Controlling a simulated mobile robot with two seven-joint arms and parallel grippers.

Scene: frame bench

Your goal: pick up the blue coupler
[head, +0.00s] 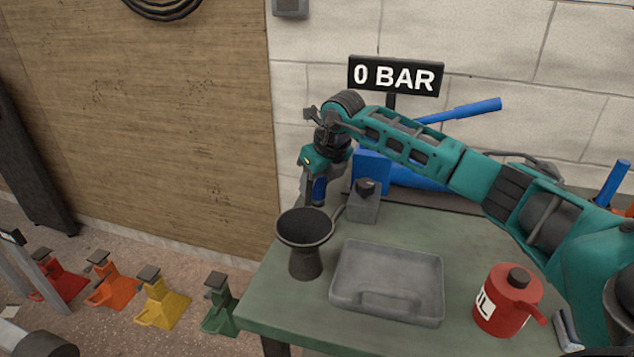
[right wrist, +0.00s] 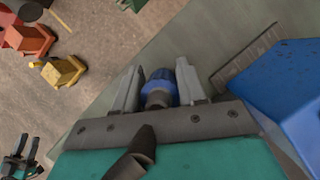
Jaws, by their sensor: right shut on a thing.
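The blue coupler (head: 319,190) is a small blue piece with a darker grey part, at the back left of the green bench. My right gripper (head: 313,186) points down there and is shut on it. In the right wrist view, the blue coupler (right wrist: 160,84) sits between the two grey fingers of my right gripper (right wrist: 160,88). In the head view the fingers partly cover the coupler. I cannot tell whether it touches the bench.
A black funnel (head: 305,253) stands just in front of the coupler. Right of it are a grey block (head: 365,202) with a black knob, a blue pump (head: 418,180), a grey tray (head: 388,259) and a red oil can (head: 507,300). Coloured stands (head: 160,300) are on the floor left of the bench.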

